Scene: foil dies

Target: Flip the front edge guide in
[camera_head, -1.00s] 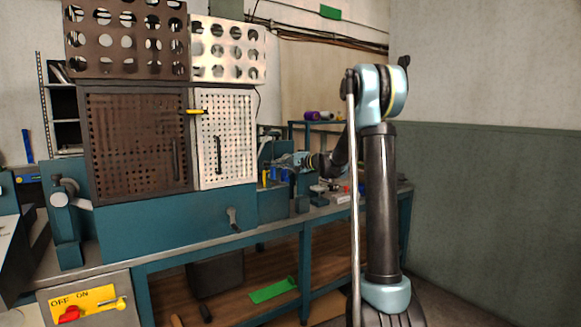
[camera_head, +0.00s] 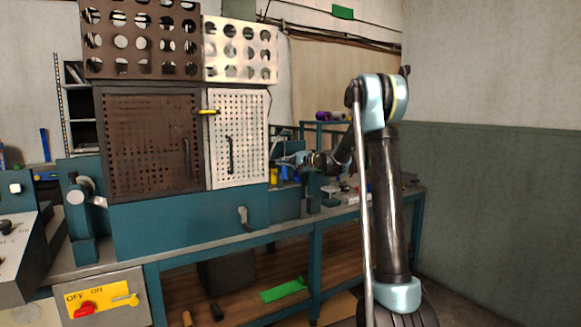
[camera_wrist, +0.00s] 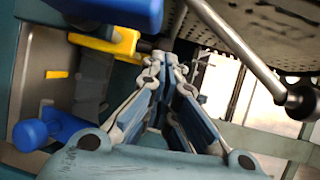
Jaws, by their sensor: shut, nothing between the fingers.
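My gripper (camera_wrist: 165,58) is shut and empty in the wrist view. Its tips are beside a yellow block (camera_wrist: 112,42) with a dark stub at its right end. The tips are close to the stub, but I cannot tell if they touch it. I cannot tell for sure which part is the front edge guide; the yellow block may belong to it. In the head view my gripper (camera_head: 292,159) is small, at the right end of the teal machine (camera_head: 180,228), and a small yellow part (camera_head: 273,176) shows just below it.
A blue bar (camera_wrist: 115,10) hangs close above the gripper, and a blue knob (camera_wrist: 48,130) is at left. A metal rod (camera_wrist: 240,48) crosses at upper right under a perforated panel (camera_wrist: 285,35). A white perforated door (camera_head: 238,138) is left of my arm.

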